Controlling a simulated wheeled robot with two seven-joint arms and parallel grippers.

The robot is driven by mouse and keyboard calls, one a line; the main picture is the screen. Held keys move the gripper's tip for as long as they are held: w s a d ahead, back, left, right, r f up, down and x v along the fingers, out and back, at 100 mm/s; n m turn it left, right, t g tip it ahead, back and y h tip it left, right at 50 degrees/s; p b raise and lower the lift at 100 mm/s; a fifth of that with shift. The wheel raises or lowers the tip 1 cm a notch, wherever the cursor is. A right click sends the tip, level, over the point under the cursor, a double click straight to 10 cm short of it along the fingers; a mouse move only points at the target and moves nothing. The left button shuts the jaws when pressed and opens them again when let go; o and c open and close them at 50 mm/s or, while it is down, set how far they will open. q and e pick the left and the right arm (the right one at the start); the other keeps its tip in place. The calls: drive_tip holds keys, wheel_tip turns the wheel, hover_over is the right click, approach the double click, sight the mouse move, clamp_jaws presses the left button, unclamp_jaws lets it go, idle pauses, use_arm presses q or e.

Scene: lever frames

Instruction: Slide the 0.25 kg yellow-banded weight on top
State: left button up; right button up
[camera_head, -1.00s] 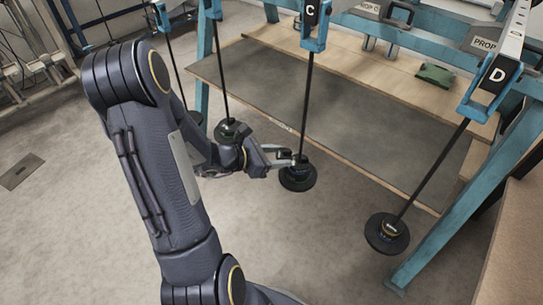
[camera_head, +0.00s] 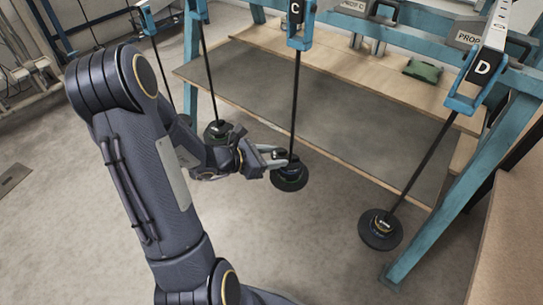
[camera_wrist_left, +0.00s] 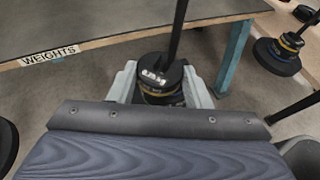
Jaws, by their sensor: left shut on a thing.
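The yellow-banded weight (camera_wrist_left: 160,86) is a small black cylinder with a white label on top and a yellow stripe round its side. My left gripper (camera_wrist_left: 161,78) is shut on it, one pale finger on each side, with the black rod rising through or just behind it. In the head view my left gripper (camera_head: 279,158) is at the lower end of the rod under hanger C (camera_head: 296,22), just over a wide black disc (camera_head: 289,178). Whether the held weight rests on the stack below cannot be told. My right gripper is not in view.
Rod D (camera_head: 430,162) hangs to the right with a black disc stack (camera_head: 380,230) near a blue frame leg (camera_head: 475,195). Another stack (camera_head: 217,131) hangs left, behind my arm. A shelf (camera_head: 320,92), marked WEIGHTS in the wrist view, lies behind.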

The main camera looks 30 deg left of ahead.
sight(284, 157)
use_arm(q)
drive_tip(key=shift+w+d, duration=0.4)
drive_tip(key=shift+d, duration=0.15)
drive_tip(key=shift+w+d+b, duration=0.5)
drive_tip(key=shift+d+b, duration=0.05)
drive_tip(key=shift+d, duration=0.1)
idle(0.6)
drive_tip(key=shift+f+b, duration=0.45)
drive_tip(key=shift+b, duration=0.05)
idle(0.4)
drive_tip(key=o, duration=1.1)
drive_tip(key=shift+s, duration=0.1)
drive_tip(key=p+v, duration=0.3)
drive_tip(key=v, duration=0.4)
idle(0.4)
